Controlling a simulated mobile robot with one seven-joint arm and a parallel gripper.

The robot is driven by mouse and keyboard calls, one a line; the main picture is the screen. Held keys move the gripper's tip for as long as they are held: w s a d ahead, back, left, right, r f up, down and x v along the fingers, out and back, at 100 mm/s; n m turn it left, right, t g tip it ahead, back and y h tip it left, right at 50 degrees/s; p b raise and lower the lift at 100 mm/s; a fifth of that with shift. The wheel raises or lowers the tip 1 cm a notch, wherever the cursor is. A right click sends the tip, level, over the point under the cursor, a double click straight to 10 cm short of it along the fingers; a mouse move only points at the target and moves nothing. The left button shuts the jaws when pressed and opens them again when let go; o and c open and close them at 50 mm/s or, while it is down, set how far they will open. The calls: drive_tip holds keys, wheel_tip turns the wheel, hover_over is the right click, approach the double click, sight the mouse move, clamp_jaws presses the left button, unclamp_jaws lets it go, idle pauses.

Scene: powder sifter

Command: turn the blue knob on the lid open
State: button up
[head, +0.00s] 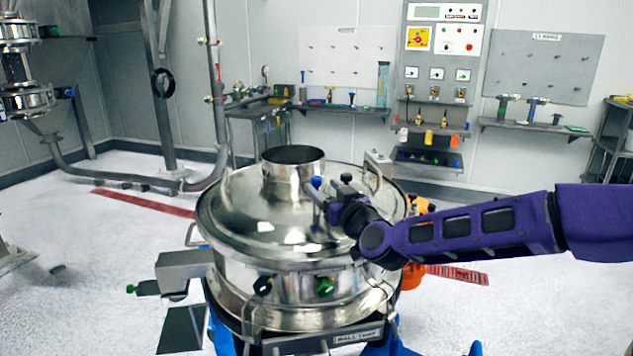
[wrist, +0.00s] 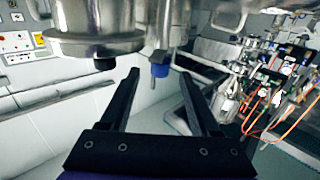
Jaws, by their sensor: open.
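The blue knob (head: 316,182) stands on the shiny metal lid (head: 235,215) of the sifter, just right of the open round neck (head: 292,170). In the head view my gripper (head: 325,192) reaches in from the right, low over the lid, with its fingers close to the knob and partly covering its surroundings. In the wrist view the blue knob (wrist: 160,70) shows between the two black fingertips (wrist: 158,76). The jaws are apart with space on both sides of the knob. Whether the knob is level with the tips or slightly beyond them is hard to tell.
Wall shelves (head: 430,130) stand well behind. The floor around is mostly open.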

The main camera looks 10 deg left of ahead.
sight(319, 183)
drive_tip(key=shift+x, duration=2.35)
clamp_jaws()
